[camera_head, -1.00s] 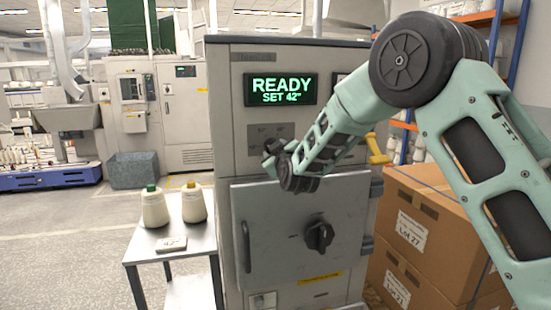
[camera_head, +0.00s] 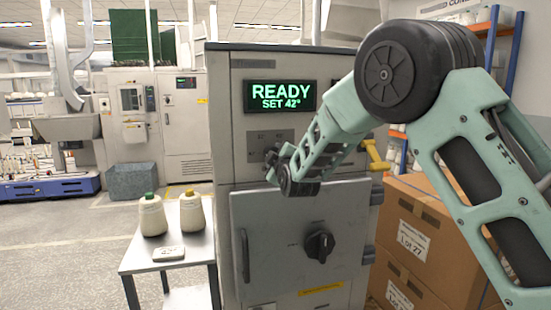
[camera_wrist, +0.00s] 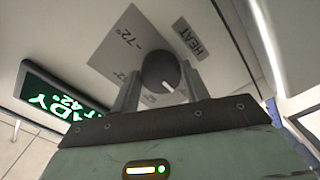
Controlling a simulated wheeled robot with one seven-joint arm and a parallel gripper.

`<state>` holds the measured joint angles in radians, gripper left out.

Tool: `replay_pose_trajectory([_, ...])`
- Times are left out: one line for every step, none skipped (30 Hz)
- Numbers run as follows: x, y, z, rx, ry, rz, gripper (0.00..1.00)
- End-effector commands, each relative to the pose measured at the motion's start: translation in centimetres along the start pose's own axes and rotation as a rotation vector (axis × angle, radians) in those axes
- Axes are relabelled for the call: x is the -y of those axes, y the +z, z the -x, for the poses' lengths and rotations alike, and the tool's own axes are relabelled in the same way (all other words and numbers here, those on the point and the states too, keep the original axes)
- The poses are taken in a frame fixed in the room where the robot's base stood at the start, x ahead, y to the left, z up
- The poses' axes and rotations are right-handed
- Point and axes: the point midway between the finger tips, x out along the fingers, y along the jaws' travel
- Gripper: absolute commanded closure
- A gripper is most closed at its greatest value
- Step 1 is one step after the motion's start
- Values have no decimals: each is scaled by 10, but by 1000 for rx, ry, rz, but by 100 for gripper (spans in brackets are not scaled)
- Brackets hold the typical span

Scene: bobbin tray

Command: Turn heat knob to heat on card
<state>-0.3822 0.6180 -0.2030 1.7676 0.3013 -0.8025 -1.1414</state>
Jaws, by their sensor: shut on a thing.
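The heat knob (camera_wrist: 160,72) is a dark round knob with a white pointer mark, on a grey dial plate (camera_wrist: 118,42) with printed degree marks; one reads 72°. A HEAT label (camera_wrist: 188,38) is beside it. My gripper (camera_wrist: 161,88) is shut on the knob, one finger on each side. In the head view my gripper (camera_head: 271,163) is at the cabinet front, and my arm hides the knob. The display (camera_head: 280,96) reads READY, SET 42°. The card (camera_head: 168,253) lies on the small table; its print looks like 42°.
Two cream bobbins (camera_head: 152,215) stand on the small table (camera_head: 140,262), left of the cabinet. The cabinet door (camera_head: 285,245) has a black rotary handle (camera_head: 319,243) below my gripper. A yellow handle (camera_head: 376,157) is right of my forearm. Cardboard boxes (camera_head: 415,240) stand at the right.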

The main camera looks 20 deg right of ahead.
Motion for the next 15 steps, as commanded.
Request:
replay_pose_trajectory([0,-1,0,-1,-1,0,78])
replay_pose_trajectory([0,-1,0,-1,-1,0,78])
replay_pose_trajectory([1,-1,0,-1,-1,0,78])
replay_pose_trajectory([1,-1,0,-1,-1,0,78])
replay_pose_trajectory([1,-1,0,-2,-1,0,78])
replay_pose_trajectory([1,-1,0,-2,-1,-1,78])
replay_pose_trajectory([1,-1,0,-2,-1,-1,78])
replay_pose_trajectory([1,-1,0,-2,-1,-1,52])
replay_pose_trajectory([1,-1,0,-2,-1,-1,41])
replay_pose_trajectory([1,-1,0,-2,-1,-1,33])
replay_pose_trajectory([1,-1,0,-1,-1,-1,33])
replay_pose_trajectory([1,-1,0,-1,-1,-1,33])
replay_pose_trajectory([1,-1,0,-1,-1,-1,33])
replay_pose_trajectory([1,-1,0,-1,-1,-1,33])
replay_pose_trajectory([1,0,0,-1,-1,-1,33])
